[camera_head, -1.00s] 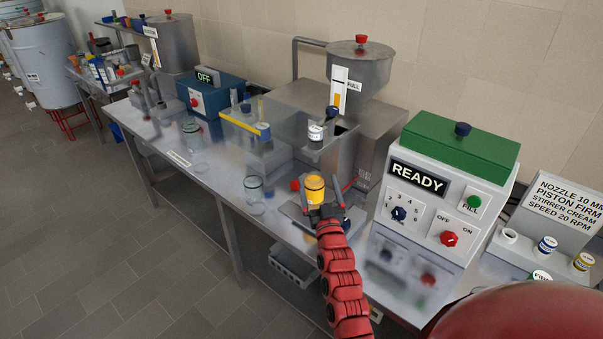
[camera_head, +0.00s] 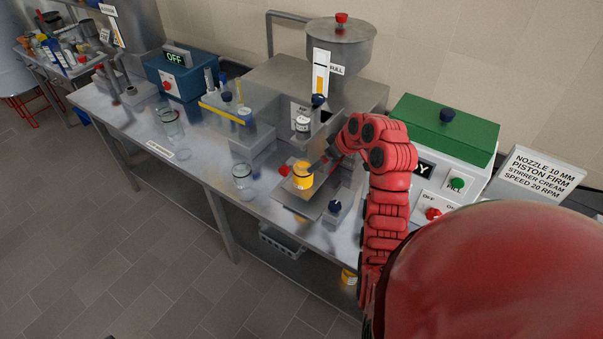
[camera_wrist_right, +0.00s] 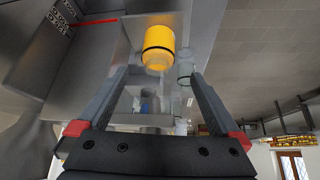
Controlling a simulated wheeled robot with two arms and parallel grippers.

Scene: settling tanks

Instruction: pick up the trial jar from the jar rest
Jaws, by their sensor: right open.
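The trial jar (camera_head: 303,176), with yellow contents and a dark band, stands upright on a grey plate, apparently the jar rest (camera_head: 286,197), below the steel filler. My right gripper (camera_head: 327,163) is just to the right of the jar, partly hidden behind my red arm. In the right wrist view the gripper (camera_wrist_right: 162,76) is open, its two fingers pointing toward the jar (camera_wrist_right: 158,47), which shows beyond and between the fingertips. Nothing is held. Whether a finger touches the jar cannot be told. My left gripper is not in view.
A steel hopper (camera_head: 341,45) rises behind the jar. An empty glass jar (camera_head: 242,182) stands to its left and a small blue-knobbed block (camera_head: 335,209) to its right. The green-topped control box (camera_head: 444,128) is partly behind my arm. The bench front left is mostly clear.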

